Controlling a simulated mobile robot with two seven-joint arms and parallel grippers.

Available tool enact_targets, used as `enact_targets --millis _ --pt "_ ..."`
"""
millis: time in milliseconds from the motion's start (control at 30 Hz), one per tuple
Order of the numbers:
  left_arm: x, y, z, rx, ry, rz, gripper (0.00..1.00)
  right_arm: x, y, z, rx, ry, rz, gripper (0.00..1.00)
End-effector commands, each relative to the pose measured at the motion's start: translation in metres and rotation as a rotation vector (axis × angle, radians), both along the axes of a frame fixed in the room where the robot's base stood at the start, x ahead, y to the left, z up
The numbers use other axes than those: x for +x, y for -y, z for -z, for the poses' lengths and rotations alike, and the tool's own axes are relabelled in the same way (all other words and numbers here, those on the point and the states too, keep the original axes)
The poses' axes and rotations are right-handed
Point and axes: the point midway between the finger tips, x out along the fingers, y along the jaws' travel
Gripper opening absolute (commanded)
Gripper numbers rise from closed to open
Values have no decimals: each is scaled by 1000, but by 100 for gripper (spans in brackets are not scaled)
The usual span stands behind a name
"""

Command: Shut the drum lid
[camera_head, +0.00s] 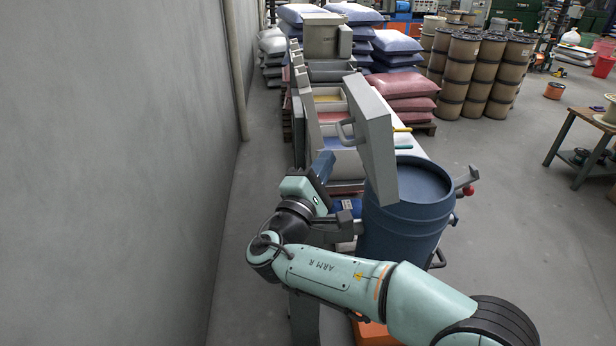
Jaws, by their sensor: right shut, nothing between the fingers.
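The blue drum (400,232) stands upright at the centre right, with its round top uncovered. A thick grey lid (375,140) with a bar handle (346,131) stands raised and tilted at the drum's left side. Its lower end overlaps the drum's rim in the picture, and I cannot see a hinge. My right gripper (324,164) is shut and empty, left of the lid and below the handle, apart from both. My right arm crosses in front of the drum's lower part and hides it. My left gripper is out of view.
A row of open bins (333,117) runs back behind the lid. A bare grey wall (110,170) stands at the left, with a narrow floor strip beside it. Stacked sacks (405,85) and brown drums (460,75) stand behind. A workbench (585,125) is at the right, with clear floor before it.

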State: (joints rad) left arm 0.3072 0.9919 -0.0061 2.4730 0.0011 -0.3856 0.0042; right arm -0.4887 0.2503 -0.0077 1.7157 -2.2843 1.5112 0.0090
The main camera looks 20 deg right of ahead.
Motion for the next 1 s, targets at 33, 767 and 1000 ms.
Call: enact_targets --millis 33,767,1000 --pt "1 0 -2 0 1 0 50 0 6 -3 0 0 0 0" --pt "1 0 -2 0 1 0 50 -2 19 -10 25 5 0 0" --pt "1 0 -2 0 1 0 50 -3 24 -15 66 16 -1 0"
